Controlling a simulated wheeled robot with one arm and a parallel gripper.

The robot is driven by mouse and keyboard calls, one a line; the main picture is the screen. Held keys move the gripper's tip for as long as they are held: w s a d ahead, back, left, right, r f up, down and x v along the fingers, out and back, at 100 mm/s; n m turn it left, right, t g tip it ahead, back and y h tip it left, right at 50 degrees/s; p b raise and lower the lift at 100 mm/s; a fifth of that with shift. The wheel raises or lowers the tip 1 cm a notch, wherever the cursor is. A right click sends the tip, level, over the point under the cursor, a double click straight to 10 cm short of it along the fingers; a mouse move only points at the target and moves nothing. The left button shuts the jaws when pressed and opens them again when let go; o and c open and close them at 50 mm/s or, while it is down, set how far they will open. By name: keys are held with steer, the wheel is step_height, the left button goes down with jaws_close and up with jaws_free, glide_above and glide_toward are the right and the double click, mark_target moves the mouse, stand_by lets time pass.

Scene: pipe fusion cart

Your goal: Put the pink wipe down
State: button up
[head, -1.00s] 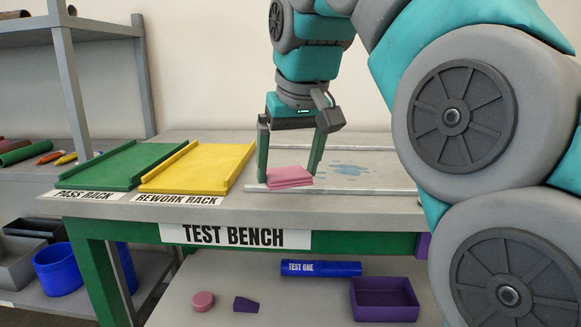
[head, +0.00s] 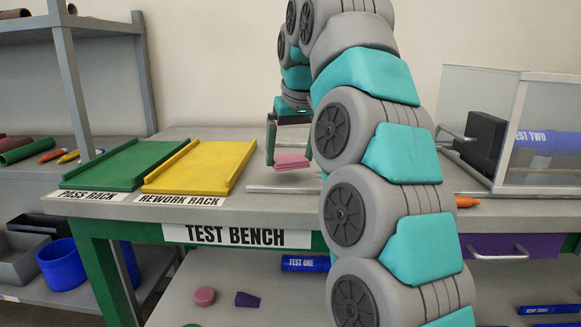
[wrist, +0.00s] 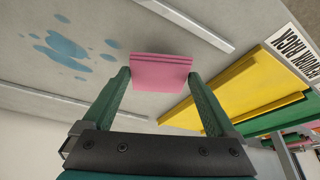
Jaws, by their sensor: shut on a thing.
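The pink wipe (head: 291,162), a folded flat stack, is between the fingers of my gripper (head: 289,156) at the middle of the test bench. In the wrist view the wipe (wrist: 161,72) sits at the tips of both green fingers, and my gripper (wrist: 160,75) is shut on it. The wipe looks close over the grey bench top; I cannot tell whether it touches. A blue wet patch (wrist: 62,48) lies on the bench to the left of the wipe in the wrist view; my arm hides it in the head view.
The yellow rework rack (head: 203,166) and green pass rack (head: 125,164) lie left of the wipe. A clear-walled box (head: 505,125) with a blue "TEST TWO" pipe (head: 545,142) stands at the right. An orange marker (head: 467,202) lies near the front edge.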

mark_target(291, 161)
steer(key=shift+f+b, duration=0.65)
steer(key=shift+f, duration=1)
steer(key=shift+f, duration=0.1)
steer(key=o, duration=0.8)
steer(key=shift+o, duration=0.2)
